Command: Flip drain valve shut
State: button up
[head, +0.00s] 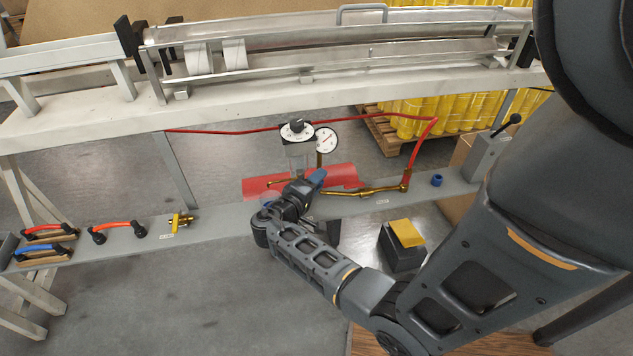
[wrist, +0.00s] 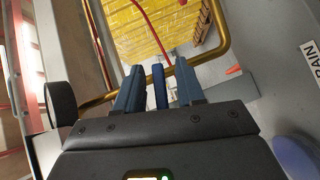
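A slim blue lever (wrist: 160,88), which seems to be the drain valve's handle, stands between my gripper's fingers in the wrist view. My gripper (wrist: 159,78) is open around it, with a narrow gap on each side. The valve body is hidden there by my gripper.
A brass pipe (wrist: 222,42) curves close around the fingers. A regulator with a dark knob (head: 297,129) stands just behind my gripper. A red hose (head: 420,146) runs to a brass fitting (head: 370,191).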

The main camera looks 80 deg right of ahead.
jog(key=shift+c, duration=0.2)
grip_shut()
jog(key=shift+n+h+b, duration=0.4)
jog(key=shift+b, duration=0.45)
jog(key=shift+r+n+g+h+b, duration=0.4)
jog(key=shift+r+n+h, duration=0.1)
jog(key=shift+o, duration=0.2)
grip_release()
jog(key=v, duration=0.8)
jog(key=shift+b, duration=0.35)
jog(key=shift+s, duration=0.1)
